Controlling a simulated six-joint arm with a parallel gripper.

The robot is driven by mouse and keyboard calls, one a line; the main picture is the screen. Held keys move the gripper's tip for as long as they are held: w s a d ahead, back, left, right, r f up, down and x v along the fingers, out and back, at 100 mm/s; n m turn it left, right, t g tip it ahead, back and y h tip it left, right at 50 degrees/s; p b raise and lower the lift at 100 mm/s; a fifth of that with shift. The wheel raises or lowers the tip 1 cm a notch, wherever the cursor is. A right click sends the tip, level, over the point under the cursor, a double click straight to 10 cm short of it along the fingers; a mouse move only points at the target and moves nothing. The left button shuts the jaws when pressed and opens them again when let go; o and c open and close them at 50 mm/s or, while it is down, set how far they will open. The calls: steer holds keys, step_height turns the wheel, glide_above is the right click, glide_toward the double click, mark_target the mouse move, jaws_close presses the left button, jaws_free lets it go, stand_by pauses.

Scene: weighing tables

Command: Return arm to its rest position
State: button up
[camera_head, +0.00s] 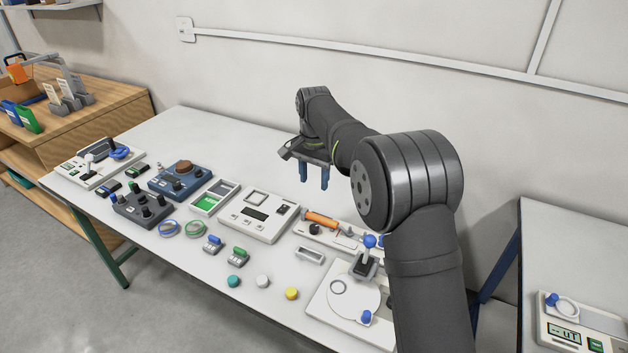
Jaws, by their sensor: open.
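My gripper (314,175) is at the end of my dark grey arm, above the back part of the white table (190,124). Its two blue fingers point down and stand apart, with nothing visible between them. They are above the back edge of a white device with a dark display (258,215) and to the left of my large arm joint. My arm comes up from the bottom right and reaches back and left over the table. It hides part of the table's right side.
A white unit with a blue-knobbed lever (343,300) stands close beside my arm. A blue device with a brown knob (181,178) and a dark control box (140,208) stand left. Teal, white and yellow caps lie in front. A second table with a scale (583,328) is at right.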

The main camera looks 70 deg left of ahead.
mark_target(314, 227)
steer(key=shift+f, duration=0.1)
step_height(314, 227, down, 17)
steer(key=shift+f, duration=0.15)
stand_by(0.4)
stand_by(0.4)
